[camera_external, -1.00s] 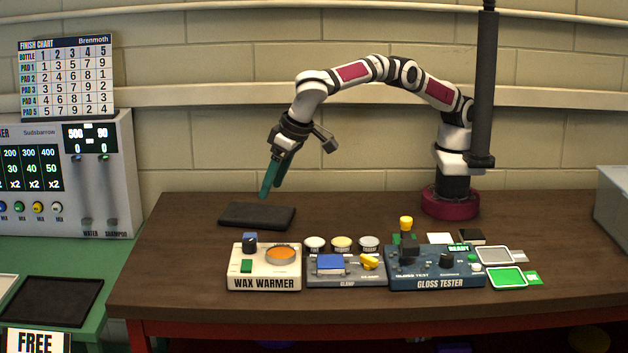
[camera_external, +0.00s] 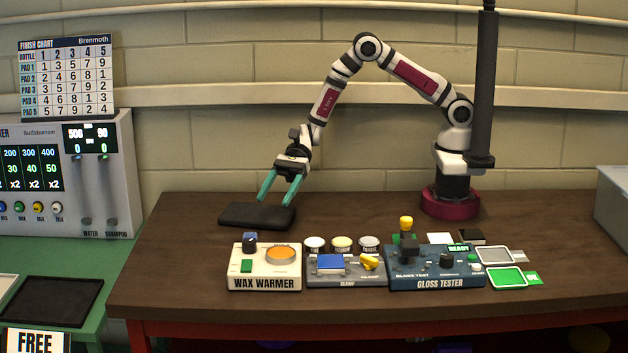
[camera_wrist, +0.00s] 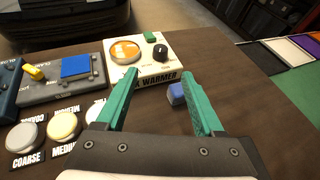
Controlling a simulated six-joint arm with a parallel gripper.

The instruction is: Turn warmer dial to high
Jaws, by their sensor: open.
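The wax warmer (camera_external: 265,283) is a cream box at the front left of the bench. It has an orange round plate (camera_external: 281,253) and a green button (camera_external: 246,266). Its black dial (camera_wrist: 160,52) stands beside the green button in the wrist view; its setting is too small to read. My gripper (camera_external: 277,203) is open and empty, fingers pointing down, above the bench behind the warmer, near a black pad. In the wrist view my gripper (camera_wrist: 158,76) faces the warmer, with the dial beyond its fingertips.
A small blue block (camera_wrist: 177,94) lies behind the warmer, between my fingers in the wrist view. Right of the warmer are the clamp unit (camera_external: 346,279), several round pads and the gloss tester (camera_external: 435,277). A black pad (camera_external: 257,215) lies behind; bench left of the warmer is clear.

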